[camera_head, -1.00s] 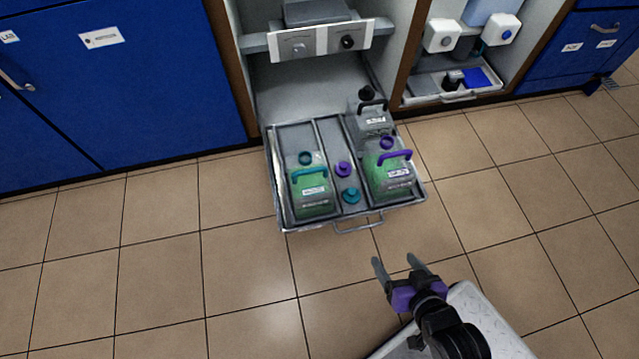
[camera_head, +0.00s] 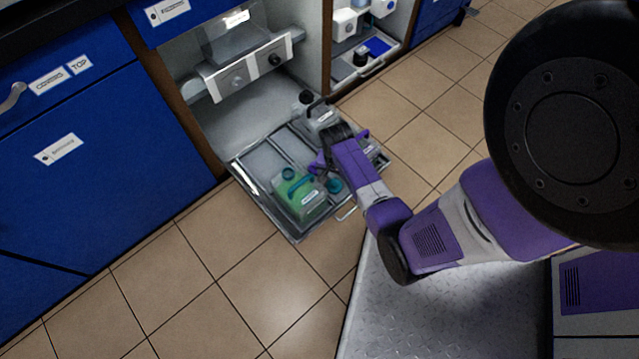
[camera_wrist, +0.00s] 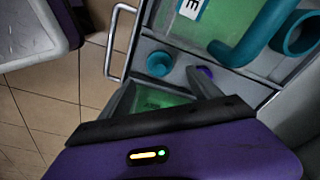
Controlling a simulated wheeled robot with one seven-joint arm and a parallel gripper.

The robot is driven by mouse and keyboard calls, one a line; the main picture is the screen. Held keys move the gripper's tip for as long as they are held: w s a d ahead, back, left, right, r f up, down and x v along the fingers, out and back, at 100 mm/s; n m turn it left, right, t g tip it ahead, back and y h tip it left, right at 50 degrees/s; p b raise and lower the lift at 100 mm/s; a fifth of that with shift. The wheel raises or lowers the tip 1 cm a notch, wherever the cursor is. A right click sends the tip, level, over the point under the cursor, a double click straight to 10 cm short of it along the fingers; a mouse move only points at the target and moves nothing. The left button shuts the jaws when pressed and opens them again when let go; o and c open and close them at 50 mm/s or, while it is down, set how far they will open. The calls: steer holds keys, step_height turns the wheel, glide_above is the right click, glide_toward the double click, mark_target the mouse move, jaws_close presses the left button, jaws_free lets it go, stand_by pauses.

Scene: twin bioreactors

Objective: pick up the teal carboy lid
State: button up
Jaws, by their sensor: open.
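The teal carboy lid (camera_wrist: 160,63) lies in the middle strip of the pulled-out tray (camera_head: 262,190). It also shows in the head view (camera_head: 334,185), just right of the teal-handled carboy. A purple lid (camera_wrist: 205,72) lies beside it, partly behind a finger. My gripper (camera_wrist: 163,88) is open and empty over the tray, with the teal lid just beyond its fingertips in the wrist view. The teal-handled green carboy (camera_head: 297,198) stands in the tray's left part; its open teal neck (camera_wrist: 297,38) shows. My arm mostly hides the purple-handled carboy in the head view.
A grey carboy (camera_head: 321,118) with a black cap stands at the tray's back. The tray's handle (camera_head: 347,212) faces the front. Blue cabinets (camera_head: 90,150) stand left, and a bioreactor shelf (camera_head: 240,78) hangs above. Tiled floor (camera_head: 240,275) is clear in front.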

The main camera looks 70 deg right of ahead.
mark_target(335, 183)
steer(key=shift+w+d+f+b, duration=0.1)
steer(key=shift+f+b, duration=0.35)
steer(key=shift+f, duration=0.25)
steer(key=shift+w+d+f+b, duration=0.1)
steer(key=shift+f+b, duration=0.3)
steer(key=shift+f, duration=0.3)
steer(key=f+b, duration=0.2)
steer(key=f, duration=0.1)
steer(key=f+b, duration=0.1)
steer(key=f, duration=0.1)
steer(key=shift+s+d, duration=0.1)
steer(key=shift+d, duration=0.3)
steer(key=shift+r, duration=0.1)
steer(key=c, duration=1.4)
